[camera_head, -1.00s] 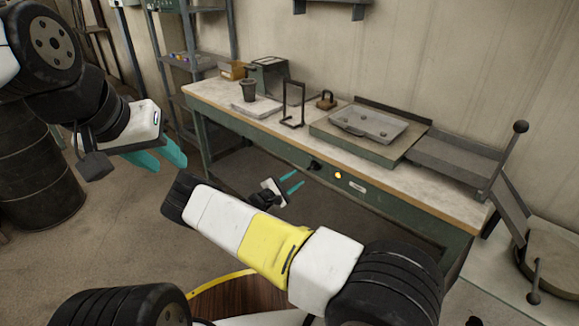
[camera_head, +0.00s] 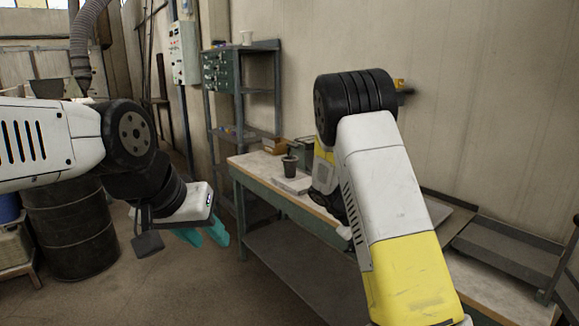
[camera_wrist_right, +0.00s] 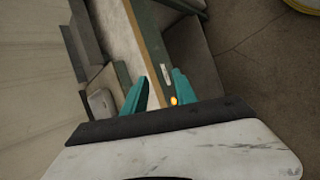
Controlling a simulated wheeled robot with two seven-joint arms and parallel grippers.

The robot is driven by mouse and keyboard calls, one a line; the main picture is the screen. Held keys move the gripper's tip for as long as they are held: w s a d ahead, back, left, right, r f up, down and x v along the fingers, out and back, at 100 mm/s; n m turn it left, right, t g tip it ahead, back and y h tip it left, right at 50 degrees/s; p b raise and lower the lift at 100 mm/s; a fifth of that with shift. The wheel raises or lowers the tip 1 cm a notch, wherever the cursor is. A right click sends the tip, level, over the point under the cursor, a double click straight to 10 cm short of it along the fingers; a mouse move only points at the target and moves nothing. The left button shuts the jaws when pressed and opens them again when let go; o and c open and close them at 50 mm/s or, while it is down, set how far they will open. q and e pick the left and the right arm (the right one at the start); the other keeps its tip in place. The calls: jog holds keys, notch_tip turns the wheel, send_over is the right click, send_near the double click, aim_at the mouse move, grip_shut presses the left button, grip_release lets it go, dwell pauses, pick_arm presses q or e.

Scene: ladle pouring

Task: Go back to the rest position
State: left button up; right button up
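My left gripper (camera_head: 204,237) hangs at the left of the head view, over the floor in front of the workbench. Its teal fingers are apart, with nothing between them. My right arm stands raised at the middle right of the head view, and its gripper is hidden behind the arm there. In the right wrist view, my right gripper (camera_wrist_right: 159,84) has its teal fingers spread and empty, with the workbench edge beyond them. No held object shows in either view.
The green workbench (camera_head: 257,181) runs along the wall, partly covered by my right arm. A dark cup (camera_head: 290,166) stands on it. A metal shelf (camera_head: 244,91) stands behind, and a black barrel (camera_head: 68,238) stands at the left. The floor between barrel and bench is clear.

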jog(key=s+a+r+m+t+y, duration=0.2)
jog(key=s+a+r+y, duration=0.3)
jog(key=s+r, duration=0.5)
jog(key=s+a+r+m+t+y, duration=0.1)
jog(key=s+a+r+t+y, duration=0.3)
jog(key=s+r, duration=0.7)
jog(key=s+a+y, duration=0.1)
jog(key=s+a, duration=0.1)
jog(key=s, duration=0.2)
jog(key=shift+r+m, duration=0.3)
jog(key=shift+m, duration=0.1)
jog(key=shift+s+a, duration=0.1)
